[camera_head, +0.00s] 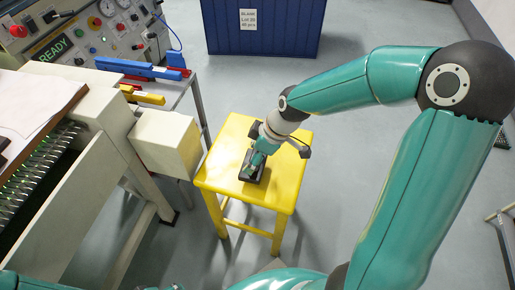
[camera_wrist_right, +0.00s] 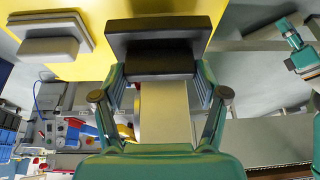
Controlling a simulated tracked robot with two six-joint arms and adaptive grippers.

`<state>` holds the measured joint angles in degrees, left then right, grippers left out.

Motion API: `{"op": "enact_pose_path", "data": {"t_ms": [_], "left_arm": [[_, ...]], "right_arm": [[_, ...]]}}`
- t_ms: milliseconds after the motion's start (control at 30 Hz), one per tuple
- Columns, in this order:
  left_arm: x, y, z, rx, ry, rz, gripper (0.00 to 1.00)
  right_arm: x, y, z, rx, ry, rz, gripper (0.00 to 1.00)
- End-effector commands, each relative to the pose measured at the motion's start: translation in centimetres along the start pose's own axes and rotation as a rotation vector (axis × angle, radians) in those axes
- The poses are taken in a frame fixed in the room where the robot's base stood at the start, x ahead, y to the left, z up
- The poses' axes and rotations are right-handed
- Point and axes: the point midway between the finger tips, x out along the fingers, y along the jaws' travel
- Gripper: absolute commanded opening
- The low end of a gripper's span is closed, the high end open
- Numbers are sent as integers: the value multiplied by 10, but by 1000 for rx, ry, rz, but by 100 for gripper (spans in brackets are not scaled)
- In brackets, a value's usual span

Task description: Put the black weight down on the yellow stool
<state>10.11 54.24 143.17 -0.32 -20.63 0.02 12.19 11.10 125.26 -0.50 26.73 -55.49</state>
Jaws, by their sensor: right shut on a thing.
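The black weight (camera_head: 254,166) is a dark flat block at the middle of the yellow stool's seat (camera_head: 222,167). My right gripper (camera_head: 257,160) reaches down from above and is shut on the weight. In the right wrist view the weight (camera_wrist_right: 160,40) sits between the fingers, with the yellow seat (camera_wrist_right: 90,15) behind it. I cannot tell whether the weight touches the seat or hovers just above it. In the wrist view a teal and dark arm end (camera_wrist_right: 300,50), apparently my left one, shows at the right edge; its jaws are unclear.
A cream box on the machine (camera_head: 165,142) stands close to the stool's left side. A blue crate (camera_head: 265,28) stands behind on the grey floor. A control panel (camera_head: 95,30) and blue, red and yellow items (camera_head: 140,70) are at the upper left. Floor right of the stool is clear.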

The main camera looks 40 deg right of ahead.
Motion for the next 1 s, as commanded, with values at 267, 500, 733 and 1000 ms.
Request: {"op": "enact_pose_path", "data": {"t_ms": [267,500,733,1000], "left_arm": [[9,-3,0,0,0,0,66],[8,-3,0,0,0,0,66],[9,-3,0,0,0,0,66],[9,-3,0,0,0,0,66]], "right_arm": [[26,2,10,1,3,4,6],[26,2,10,1,3,5,6],[27,1,12,1,0,1,98],[27,1,12,1,0,1,98]]}}
